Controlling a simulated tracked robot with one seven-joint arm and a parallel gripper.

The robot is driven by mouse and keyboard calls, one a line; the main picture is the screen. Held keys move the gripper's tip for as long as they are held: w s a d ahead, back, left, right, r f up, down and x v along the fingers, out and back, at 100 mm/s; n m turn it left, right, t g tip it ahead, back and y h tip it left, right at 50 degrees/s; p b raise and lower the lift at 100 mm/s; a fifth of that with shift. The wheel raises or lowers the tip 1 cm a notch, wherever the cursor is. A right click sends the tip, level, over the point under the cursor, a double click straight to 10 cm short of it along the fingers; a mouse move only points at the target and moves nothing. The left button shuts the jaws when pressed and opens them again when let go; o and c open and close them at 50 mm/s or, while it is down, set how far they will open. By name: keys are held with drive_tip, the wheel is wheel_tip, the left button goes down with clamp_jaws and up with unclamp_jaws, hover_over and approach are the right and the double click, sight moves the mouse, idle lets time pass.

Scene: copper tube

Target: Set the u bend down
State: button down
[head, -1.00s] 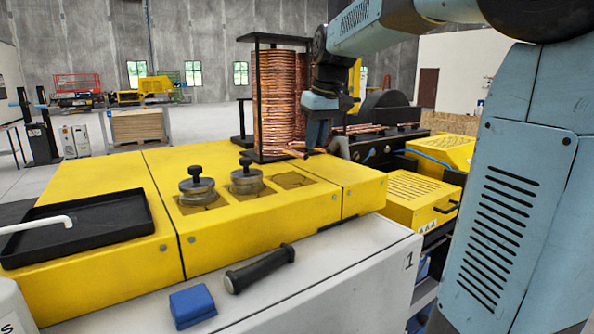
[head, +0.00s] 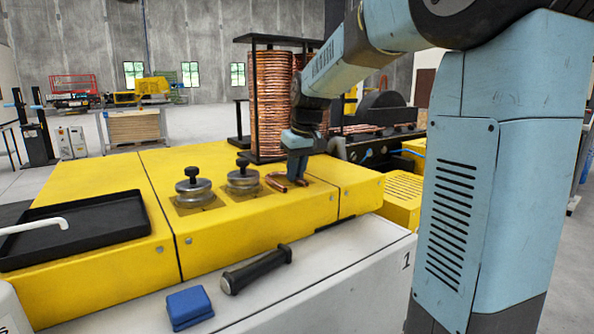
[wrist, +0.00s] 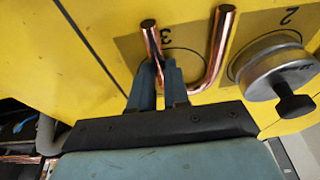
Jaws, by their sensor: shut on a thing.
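The copper u bend (head: 277,182) is at the right end of the yellow bench top, over the spot marked 3. My gripper (head: 297,174) points down there and is shut on one leg of it. In the wrist view the u bend (wrist: 217,50) shows two legs, one between my fingertips (wrist: 160,75) and the other free to the right. Its bend is partly hidden behind my fingers. I cannot tell whether it touches the yellow surface.
Two silver weights with black knobs (head: 194,187) (head: 243,177) stand left of my gripper. A rack of copper coil (head: 270,100) rises behind. A black tray (head: 75,228) lies at left. A black-handled tool (head: 256,268) and blue block (head: 189,307) lie on the white front ledge.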

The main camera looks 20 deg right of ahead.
drive_tip(key=c, duration=1.1)
unclamp_jaws()
drive_tip(key=shift+r, duration=0.1)
